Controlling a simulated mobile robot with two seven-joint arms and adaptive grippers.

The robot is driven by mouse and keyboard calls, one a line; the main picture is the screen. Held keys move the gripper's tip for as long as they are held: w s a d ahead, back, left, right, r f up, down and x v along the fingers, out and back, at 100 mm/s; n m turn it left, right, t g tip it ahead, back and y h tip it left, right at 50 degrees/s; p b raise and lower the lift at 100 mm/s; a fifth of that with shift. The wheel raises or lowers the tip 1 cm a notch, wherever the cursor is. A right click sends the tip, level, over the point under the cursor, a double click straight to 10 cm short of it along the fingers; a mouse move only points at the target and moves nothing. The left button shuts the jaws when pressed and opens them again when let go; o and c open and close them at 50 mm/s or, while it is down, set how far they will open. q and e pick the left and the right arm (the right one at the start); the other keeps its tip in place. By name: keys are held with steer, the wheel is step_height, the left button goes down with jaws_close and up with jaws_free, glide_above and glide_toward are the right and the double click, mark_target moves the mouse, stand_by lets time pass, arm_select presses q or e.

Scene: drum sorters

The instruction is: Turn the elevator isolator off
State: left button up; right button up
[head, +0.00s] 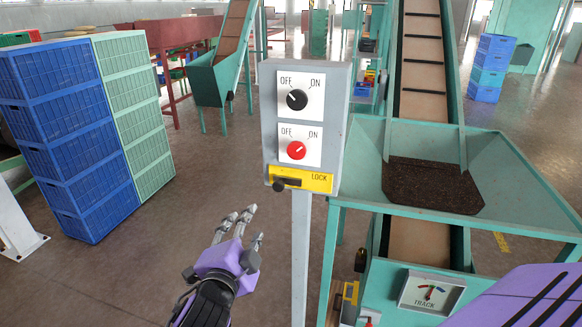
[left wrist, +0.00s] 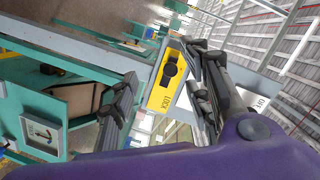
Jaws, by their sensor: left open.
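A grey control box (head: 328,120) stands on a post in the middle of the head view. Its upper black knob (head: 297,99) seems to point toward OFF. Its lower red knob (head: 296,150) seems to point toward ON. Below is a yellow LOCK plate (head: 318,181) with a black slider (head: 287,184) at its left; the plate also shows in the left wrist view (left wrist: 158,98). No label tells which knob is the elevator isolator. My left gripper (head: 243,225) is open and empty, below and left of the box, apart from it. My right gripper is out of view.
A green hopper (head: 510,175) with dark material and an inclined conveyor (head: 420,75) stand right of the box. A TRACK gauge (head: 431,292) is at the lower right. Stacked blue crates (head: 65,130) and green crates (head: 135,110) stand left. Floor between crates and post is clear.

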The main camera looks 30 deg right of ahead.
mark_target(296, 156)
arm_select(q)
steer(key=d+r+m+h, duration=0.3)
steer(key=d+r+m, duration=0.4)
steer(key=d+r, duration=0.3)
steer(key=shift+m+g, duration=0.3)
steer(key=x, duration=0.3)
steer(key=r+x, duration=0.1)
steer(key=x, duration=0.1)
steer(key=shift+w+d+r+b, duration=0.2)
steer(key=shift+d+b, duration=0.1)
steer(key=shift+b, duration=0.05)
steer(key=shift+w+d, duration=0.35)
steer(key=c, duration=1)
steer(key=shift+f, duration=0.1)
